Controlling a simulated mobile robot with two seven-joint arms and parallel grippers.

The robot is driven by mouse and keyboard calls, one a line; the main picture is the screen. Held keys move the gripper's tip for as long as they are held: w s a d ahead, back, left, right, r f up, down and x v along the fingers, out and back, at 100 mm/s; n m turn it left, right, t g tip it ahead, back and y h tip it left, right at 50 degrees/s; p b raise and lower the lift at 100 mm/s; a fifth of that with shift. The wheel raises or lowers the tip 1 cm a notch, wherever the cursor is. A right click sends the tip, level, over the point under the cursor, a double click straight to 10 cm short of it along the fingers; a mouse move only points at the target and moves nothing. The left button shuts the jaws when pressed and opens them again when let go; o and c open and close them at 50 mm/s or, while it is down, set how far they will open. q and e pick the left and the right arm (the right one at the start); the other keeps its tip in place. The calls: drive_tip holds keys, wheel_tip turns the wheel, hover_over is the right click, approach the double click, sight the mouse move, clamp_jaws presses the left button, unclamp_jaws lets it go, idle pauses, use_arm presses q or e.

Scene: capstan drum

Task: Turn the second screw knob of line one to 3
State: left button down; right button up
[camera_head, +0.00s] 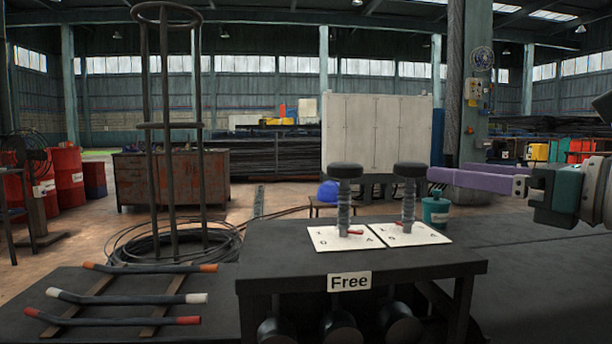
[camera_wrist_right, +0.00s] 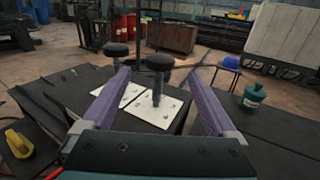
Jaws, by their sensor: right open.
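Two screw knobs with round black caps on grey threaded stems stand upright on the dark table. In the head view, the left knob (camera_head: 346,171) and the right knob (camera_head: 410,170) each rise from a white dial plate, left (camera_head: 327,242) and right (camera_head: 428,237). A small red pointer lies at each stem's foot; the readings are too small to tell surely. My right gripper (camera_head: 446,171), with purple fingers, is open and empty, at cap height just right of the right knob. In the right wrist view, the right knob (camera_wrist_right: 159,62) appears between the fingertips, with no contact evident. My left gripper is out of view.
A teal bottle (camera_head: 436,209) shows behind the table's right side.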

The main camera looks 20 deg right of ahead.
sight(426, 167)
drive_tip(key=p+x, duration=0.1)
drive_tip(key=x, duration=0.6)
drive_tip(key=shift+w+r, duration=0.1)
drive_tip(key=shift+w+a, duration=0.2)
drive_tip(key=shift+w, duration=0.5)
drive_tip(key=shift+c, duration=0.4)
